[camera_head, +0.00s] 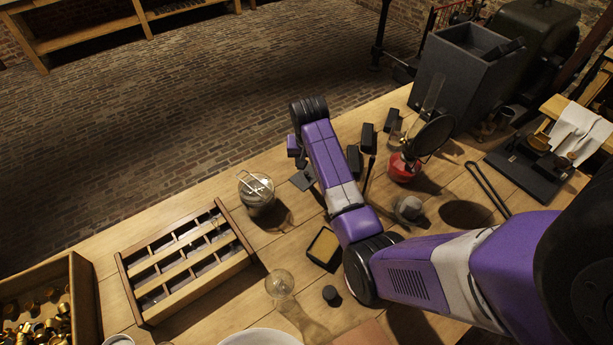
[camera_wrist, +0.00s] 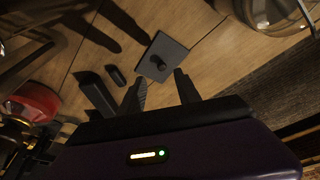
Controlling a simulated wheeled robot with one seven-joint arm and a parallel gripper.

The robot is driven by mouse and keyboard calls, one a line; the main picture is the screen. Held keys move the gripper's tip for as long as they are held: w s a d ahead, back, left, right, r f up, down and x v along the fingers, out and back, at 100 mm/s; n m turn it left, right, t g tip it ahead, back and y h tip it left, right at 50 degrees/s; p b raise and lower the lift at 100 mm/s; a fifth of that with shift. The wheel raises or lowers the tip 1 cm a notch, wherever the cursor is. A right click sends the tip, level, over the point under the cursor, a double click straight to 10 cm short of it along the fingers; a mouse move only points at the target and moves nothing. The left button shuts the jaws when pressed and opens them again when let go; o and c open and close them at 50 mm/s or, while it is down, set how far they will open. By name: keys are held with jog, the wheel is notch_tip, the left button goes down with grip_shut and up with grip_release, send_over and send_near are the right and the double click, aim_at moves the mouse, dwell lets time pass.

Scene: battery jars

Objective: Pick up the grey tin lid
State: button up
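The grey tin lid is a flat, dark square plate with a small round knob in its middle. It lies on the wooden table in the wrist view (camera_wrist: 171,50), just beyond the fingertips. It also shows in the head view (camera_head: 302,180), beside my forearm, partly covered by it. My gripper (camera_wrist: 159,77) is open and empty in the wrist view, its two dark fingers apart and pointing toward the lid. In the head view only a small part of my gripper (camera_head: 301,160) shows past my arm, close to the lid.
A glass jar with a wire top (camera_head: 257,190) stands left of the lid. Dark blocks (camera_head: 354,160) and a red burner (camera_head: 402,168) are to the right. A compartment tray (camera_head: 128,283) and a box of brass parts (camera_head: 84,290) are at the left. The table's far edge is near.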

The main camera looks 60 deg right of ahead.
aim_at(306, 172)
jog(key=shift+a+p+x, duration=0.2)
jog(key=shift+p+x, duration=0.25)
jog(key=shift+x, duration=2.25)
jog(key=shift+w, duration=0.15)
grip_shut()
